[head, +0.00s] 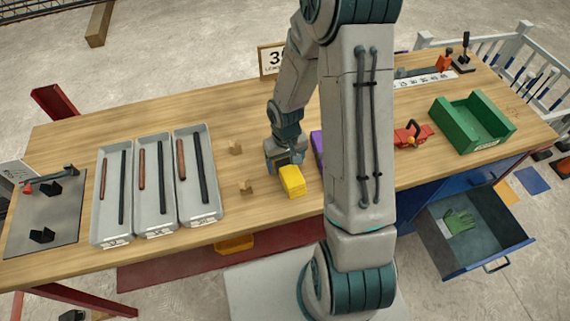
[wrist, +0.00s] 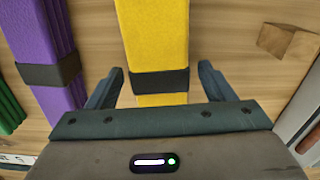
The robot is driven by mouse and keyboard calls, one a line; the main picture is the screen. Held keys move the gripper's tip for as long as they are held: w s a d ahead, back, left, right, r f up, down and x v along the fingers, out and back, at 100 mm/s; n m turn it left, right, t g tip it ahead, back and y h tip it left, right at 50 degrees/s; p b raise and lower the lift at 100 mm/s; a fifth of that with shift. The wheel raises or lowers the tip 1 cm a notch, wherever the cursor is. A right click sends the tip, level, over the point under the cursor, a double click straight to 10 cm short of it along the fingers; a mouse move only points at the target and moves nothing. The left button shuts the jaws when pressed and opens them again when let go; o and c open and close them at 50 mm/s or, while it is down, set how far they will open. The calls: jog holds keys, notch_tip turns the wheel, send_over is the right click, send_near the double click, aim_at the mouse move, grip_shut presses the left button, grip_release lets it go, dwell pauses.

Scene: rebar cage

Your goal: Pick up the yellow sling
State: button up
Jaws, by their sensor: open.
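The yellow sling (head: 291,180) is a folded bundle on the wooden table in the head view. In the wrist view the yellow sling (wrist: 155,40) runs up from between my fingers, with a dark band around it. My gripper (wrist: 155,88) is open, with one finger on each side of the yellow sling near the band. Gaps show between the fingers and the sling. In the head view my gripper (head: 288,160) is at the far end of the sling, and my arm hides part of the table behind it.
A purple bundle (wrist: 52,60) lies beside the yellow sling, with a green one (wrist: 8,105) beyond it. A wooden block (wrist: 288,40) is on the other side. Three grey trays (head: 112,230) with bars stand at left. A green bin (head: 473,122) stands at right.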

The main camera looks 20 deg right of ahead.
jog(key=shift+f, duration=0.25)
jog(key=c, duration=1.6)
jog(key=shift+r, duration=0.15)
